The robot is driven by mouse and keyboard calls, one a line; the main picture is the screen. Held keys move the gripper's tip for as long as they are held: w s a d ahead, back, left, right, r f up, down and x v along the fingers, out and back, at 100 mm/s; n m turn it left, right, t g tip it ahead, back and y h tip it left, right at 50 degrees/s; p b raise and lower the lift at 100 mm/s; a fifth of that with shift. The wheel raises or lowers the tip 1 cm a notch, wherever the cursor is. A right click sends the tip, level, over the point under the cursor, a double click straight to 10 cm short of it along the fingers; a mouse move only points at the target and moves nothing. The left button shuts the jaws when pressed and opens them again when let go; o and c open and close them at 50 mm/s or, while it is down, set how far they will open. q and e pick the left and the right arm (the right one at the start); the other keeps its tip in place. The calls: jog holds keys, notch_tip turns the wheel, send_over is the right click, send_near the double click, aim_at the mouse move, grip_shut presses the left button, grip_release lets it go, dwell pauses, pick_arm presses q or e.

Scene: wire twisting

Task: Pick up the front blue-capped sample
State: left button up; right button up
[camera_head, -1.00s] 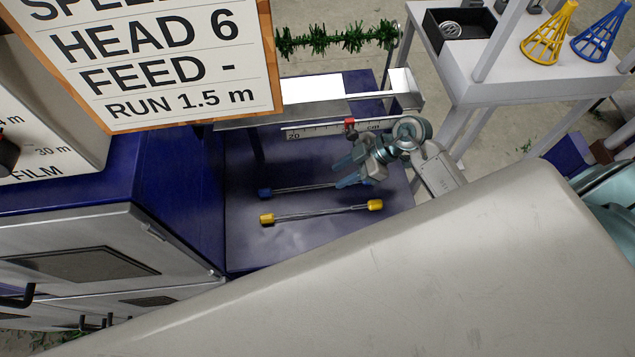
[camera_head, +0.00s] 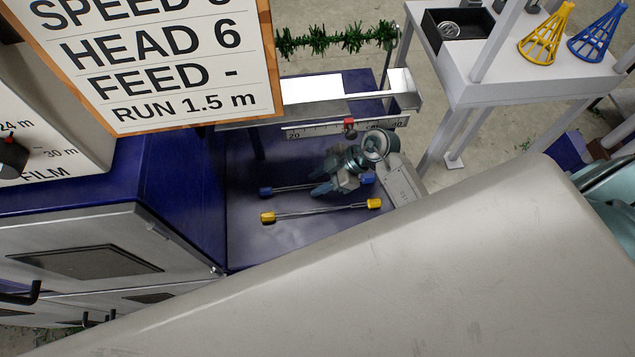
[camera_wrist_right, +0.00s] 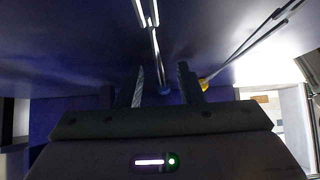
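The blue-capped sample lies on the dark blue bench top, a thin rod with a blue cap at its left end (camera_head: 265,191) and another at its right end (camera_head: 368,177). My right gripper (camera_head: 325,176) is open over the middle of this sample and hides part of its rod. In the right wrist view a blue cap (camera_wrist_right: 164,90) shows between the two spread fingers (camera_wrist_right: 162,84), with the rod (camera_wrist_right: 155,45) running away from it. Whether the fingers touch the rod cannot be told. My left gripper is not in view.
A yellow-capped sample (camera_head: 320,211) lies just in front, nearly parallel. Its cap (camera_wrist_right: 204,84) shows beside one finger in the wrist view. A ruler with a red clip (camera_head: 350,127) runs behind. A large sign (camera_head: 165,65) stands at the left, and a white shelf (camera_head: 480,75) at the right.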

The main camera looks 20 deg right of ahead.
aim_at(319, 184)
grip_shut()
jog(key=shift+r, duration=0.1)
jog(key=shift+r, duration=0.55)
notch_tip(319, 184, up, 2)
jog(key=shift+r+b, duration=0.2)
jog(key=shift+b, duration=0.35)
jog(key=s+a+b, duration=0.1)
jog(key=s+a, duration=0.1)
jog(key=s, duration=0.2)
jog(key=s+a+r, duration=0.1)
jog(key=s+a, duration=0.2)
jog(key=s, duration=0.2)
jog(key=s+a+b, duration=0.1)
jog(key=s+a, duration=0.1)
jog(key=s, duration=0.2)
jog(key=shift+s+a+r+b, duration=0.15)
jog(key=shift+s+a+b, duration=0.15)
jog(key=shift+s+b, duration=0.1)
jog(key=shift+s, duration=0.15)
